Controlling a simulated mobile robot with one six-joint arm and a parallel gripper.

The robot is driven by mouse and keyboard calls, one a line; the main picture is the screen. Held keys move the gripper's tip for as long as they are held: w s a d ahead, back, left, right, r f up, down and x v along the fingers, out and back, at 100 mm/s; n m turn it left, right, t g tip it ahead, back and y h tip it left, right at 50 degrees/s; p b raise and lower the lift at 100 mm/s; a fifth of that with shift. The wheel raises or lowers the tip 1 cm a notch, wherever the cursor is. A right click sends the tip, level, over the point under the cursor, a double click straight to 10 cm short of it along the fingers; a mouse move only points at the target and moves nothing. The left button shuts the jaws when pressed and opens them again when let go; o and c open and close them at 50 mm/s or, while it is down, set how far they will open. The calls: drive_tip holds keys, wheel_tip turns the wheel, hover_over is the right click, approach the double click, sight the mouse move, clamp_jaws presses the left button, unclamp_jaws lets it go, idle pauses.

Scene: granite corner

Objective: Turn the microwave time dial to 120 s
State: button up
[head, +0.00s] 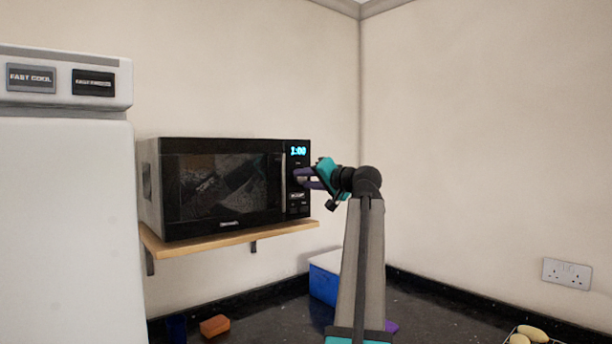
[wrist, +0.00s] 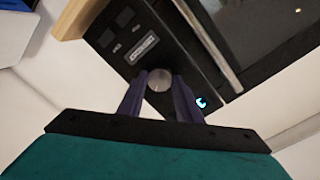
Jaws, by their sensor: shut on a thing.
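The black microwave (head: 225,185) stands on a wooden wall shelf, its door shut. Its display (head: 298,151) reads 1:00 in blue digits. The round grey time dial (wrist: 160,80) shows in the wrist view on the control panel. My gripper (wrist: 160,92) has its two purple fingers on either side of the dial, shut on it. In the head view my gripper (head: 306,178) is at the panel and hides the dial. In the wrist view the display (wrist: 201,102) is only a small blue glow. The dial's pointer mark cannot be made out.
The wooden shelf (head: 230,238) juts out under the microwave. A white fridge (head: 65,220) stands close on the left. Below are a dark counter (head: 260,327), a blue and white box (head: 323,280) and an orange block (head: 215,326).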

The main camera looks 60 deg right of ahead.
drive_tip(key=m+p, duration=0.3)
drive_tip(key=m, duration=0.2)
drive_tip(key=shift+r, duration=0.1)
drive_tip(key=m+p, duration=0.2)
drive_tip(key=m, duration=0.1)
drive_tip(key=shift+d+m+y+p, duration=0.1)
drive_tip(key=shift+m+y+p, duration=0.2)
drive_tip(key=shift+y+p, duration=0.1)
drive_tip(key=shift+m+p, duration=0.75)
drive_tip(key=shift+m, duration=0.35)
drive_tip(key=shift+f, duration=0.2)
drive_tip(key=o, duration=1)
drive_tip(key=shift+o, duration=0.2)
drive_tip(key=shift+s, duration=0.15)
drive_tip(key=f+b+v, duration=0.1)
drive_tip(key=b+v, duration=0.2)
drive_tip(key=v, duration=1)
drive_tip(key=shift+s+r+b, duration=0.35)
drive_tip(key=shift+b, duration=0.05)
